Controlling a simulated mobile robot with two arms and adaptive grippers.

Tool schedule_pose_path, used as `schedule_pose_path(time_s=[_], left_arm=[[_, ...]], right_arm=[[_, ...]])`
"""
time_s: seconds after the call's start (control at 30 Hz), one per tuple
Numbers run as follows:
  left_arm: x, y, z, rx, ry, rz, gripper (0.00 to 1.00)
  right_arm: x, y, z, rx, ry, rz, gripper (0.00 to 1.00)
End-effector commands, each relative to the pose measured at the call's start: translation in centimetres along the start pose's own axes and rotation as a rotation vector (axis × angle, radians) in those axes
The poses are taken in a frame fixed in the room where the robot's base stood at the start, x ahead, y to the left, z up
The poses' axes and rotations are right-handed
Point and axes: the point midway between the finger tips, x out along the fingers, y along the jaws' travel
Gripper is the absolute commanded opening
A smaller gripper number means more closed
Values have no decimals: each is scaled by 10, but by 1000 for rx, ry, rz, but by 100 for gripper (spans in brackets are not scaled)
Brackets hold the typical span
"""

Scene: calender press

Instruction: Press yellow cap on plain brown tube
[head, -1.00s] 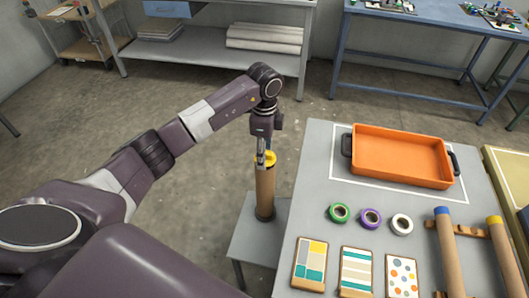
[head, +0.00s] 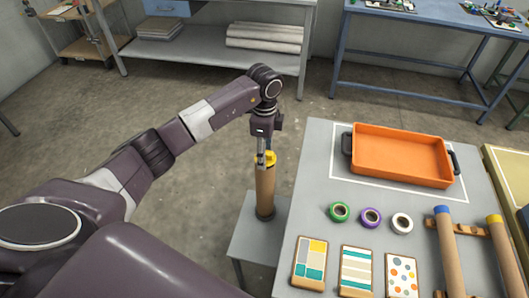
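The plain brown tube (head: 265,190) stands upright in a dark round holder on a small grey stand (head: 247,231), left of the table. The yellow cap (head: 271,157) is at the top of the tube. I cannot tell how far it is seated. My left gripper (head: 265,160) points down at the cap from above, and its fingers hide part of it. The fingers look close together, but whether they grip the cap or only touch it cannot be told. My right gripper is not in view.
The grey table to the right holds an orange tray (head: 400,157), three tape rolls, several pattern cards (head: 356,271), and two brown tubes on a wooden rack, one with a blue end (head: 442,210) and one with a yellow end (head: 494,219). Open floor lies behind the stand.

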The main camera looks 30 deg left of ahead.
Motion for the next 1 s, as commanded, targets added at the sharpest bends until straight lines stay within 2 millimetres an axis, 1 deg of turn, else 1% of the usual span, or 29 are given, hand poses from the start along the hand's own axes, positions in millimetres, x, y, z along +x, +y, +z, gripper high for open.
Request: schedule_pose_path(time_s=[0.2, 1.0], left_arm=[[5, 0, 0, 0, 0, 0, 30], [9, 0, 0, -1, -1, 1, 30]], right_arm=[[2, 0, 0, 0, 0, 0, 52], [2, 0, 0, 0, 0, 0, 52]])
